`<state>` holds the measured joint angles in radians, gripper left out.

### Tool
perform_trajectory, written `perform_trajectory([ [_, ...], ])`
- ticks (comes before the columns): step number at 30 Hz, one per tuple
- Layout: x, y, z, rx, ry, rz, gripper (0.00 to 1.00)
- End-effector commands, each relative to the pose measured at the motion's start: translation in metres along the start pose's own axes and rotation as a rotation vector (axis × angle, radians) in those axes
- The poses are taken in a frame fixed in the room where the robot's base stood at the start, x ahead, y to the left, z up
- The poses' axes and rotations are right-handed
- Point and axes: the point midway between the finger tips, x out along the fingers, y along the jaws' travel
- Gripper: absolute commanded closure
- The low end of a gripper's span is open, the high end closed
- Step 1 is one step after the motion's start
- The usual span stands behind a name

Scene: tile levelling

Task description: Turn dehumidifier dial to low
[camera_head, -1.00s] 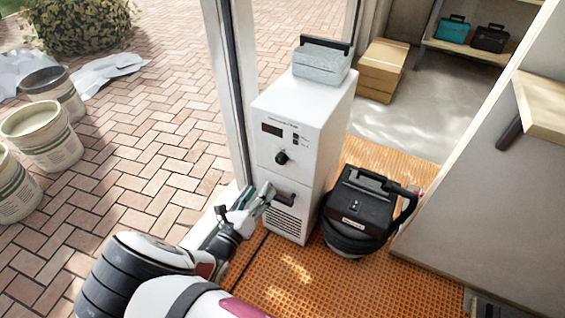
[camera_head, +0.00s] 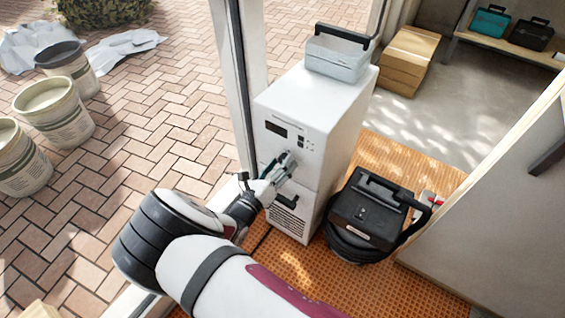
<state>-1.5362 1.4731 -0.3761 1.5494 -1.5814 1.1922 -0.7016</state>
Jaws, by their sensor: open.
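The dehumidifier (camera_head: 345,115) is a tall white box standing upright on the orange mat. Its front has a dark display (camera_head: 277,129), small buttons (camera_head: 304,143), a dark recessed handle and a vent grille (camera_head: 288,224) low down. My gripper (camera_head: 287,163) is open in front of the panel, below the display, where it covers the dial. The dial is hidden behind the fingers, so I cannot see its setting or whether the fingers touch it.
A door frame post (camera_head: 236,80) rises just left. Several buckets (camera_head: 52,118) stand on the brick paving. Cardboard boxes (camera_head: 405,62) are behind.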

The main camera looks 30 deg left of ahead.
Motion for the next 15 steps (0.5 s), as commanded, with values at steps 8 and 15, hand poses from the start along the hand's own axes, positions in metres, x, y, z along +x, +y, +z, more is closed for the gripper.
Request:
perform_trajectory([
  [8, 0.0001, -0.0003, 0.0, 0.0, 0.0, -0.001, 0.96],
  [15, 0.0002, -0.0005, 0.0, 0.009, -0.001, -0.001, 0.96],
])
